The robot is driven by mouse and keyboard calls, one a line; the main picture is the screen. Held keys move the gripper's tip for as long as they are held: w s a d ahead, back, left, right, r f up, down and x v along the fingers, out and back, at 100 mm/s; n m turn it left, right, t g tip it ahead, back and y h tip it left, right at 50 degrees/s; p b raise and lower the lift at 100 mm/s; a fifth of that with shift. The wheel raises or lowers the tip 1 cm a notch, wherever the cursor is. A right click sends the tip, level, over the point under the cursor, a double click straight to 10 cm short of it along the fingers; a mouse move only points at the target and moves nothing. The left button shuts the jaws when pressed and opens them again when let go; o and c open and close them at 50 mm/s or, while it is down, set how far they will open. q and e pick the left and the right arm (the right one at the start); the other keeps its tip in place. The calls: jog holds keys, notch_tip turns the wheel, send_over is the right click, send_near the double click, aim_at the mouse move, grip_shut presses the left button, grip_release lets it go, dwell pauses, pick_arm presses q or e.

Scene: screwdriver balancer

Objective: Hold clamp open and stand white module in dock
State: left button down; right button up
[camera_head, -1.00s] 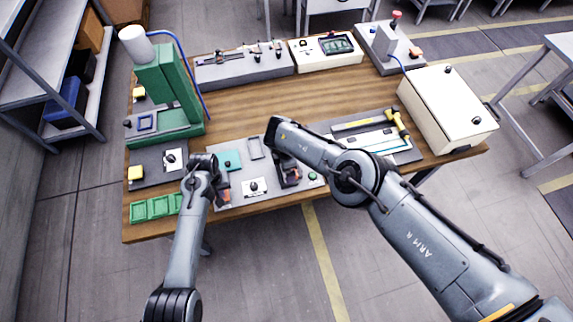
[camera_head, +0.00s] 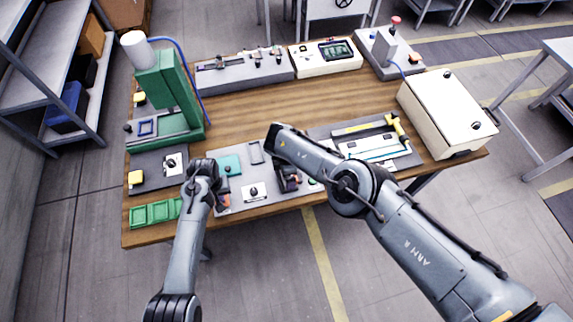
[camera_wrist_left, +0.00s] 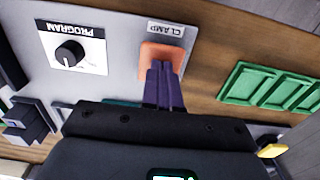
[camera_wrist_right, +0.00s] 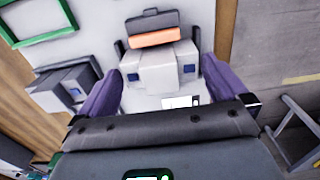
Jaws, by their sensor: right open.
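My left gripper (camera_wrist_left: 162,88) has its purple fingers close together, with the tips at the orange pad (camera_wrist_left: 163,54) beside the CLAMP label. In the head view this gripper (camera_head: 220,190) is over the front-left of the grey panel. My right gripper (camera_wrist_right: 158,98) is open, with one finger on each side of a white module (camera_wrist_right: 160,66) with blue squares. The module sits just in front of an orange strip and a dark grey clamp part (camera_wrist_right: 152,22). Its lower end is hidden, so I cannot tell how it is seated. In the head view, my arm partly hides the dock area.
A PROGRAM knob (camera_wrist_left: 70,52) is on the panel near the clamp pad. Green trays (camera_head: 155,212) lie at the table's front left. A grey block with a blue square (camera_wrist_right: 72,88) stands left of the right gripper. The middle of the wooden table (camera_head: 270,105) is clear.

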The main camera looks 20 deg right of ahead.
notch_tip(320, 180, up, 12)
dwell(0.6)
jog(key=shift+r, duration=2.95)
pick_arm(q)
notch_tip(320, 180, up, 7)
jog(key=p, duration=0.7)
jog(key=shift+p, duration=0.4)
pick_arm(e)
notch_tip(320, 180, up, 8)
pick_arm(q)
jog(key=shift+s, duration=0.1)
pick_arm(e)
jog(key=shift+s, duration=0.1)
